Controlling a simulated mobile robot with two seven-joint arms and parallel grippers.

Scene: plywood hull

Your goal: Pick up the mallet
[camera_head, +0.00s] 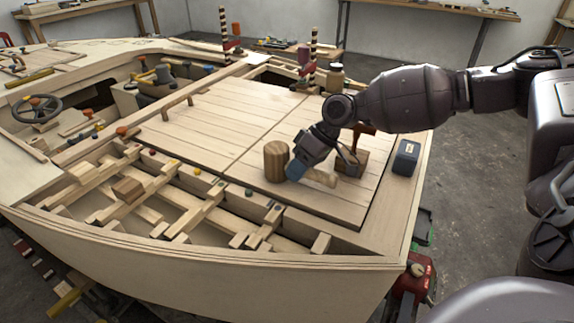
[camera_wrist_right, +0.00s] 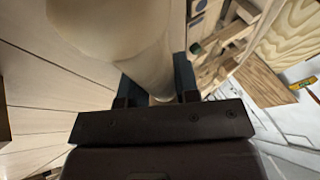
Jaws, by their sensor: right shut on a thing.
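The mallet has a striped brown wooden cylinder for a head (camera_head: 276,161), resting on or just above the plank deck. A pale handle stub (camera_head: 321,178) shows on the other side of my right gripper (camera_head: 297,168). My right gripper is shut on the mallet's handle, close to the head. In the right wrist view the pale, rounded mallet (camera_wrist_right: 125,35) fills the space before my jaws (camera_wrist_right: 160,95). The fingers hide part of the handle, and I cannot tell whether it is clear of the deck. My left gripper is not in view.
A wooden tool with a dark red handle (camera_head: 350,162) stands just right of my gripper. A dark blue box (camera_head: 405,158) sits near the hull's right edge. Open ribs (camera_head: 190,205) lie in front. The deck's left part (camera_head: 190,135) is mostly bare.

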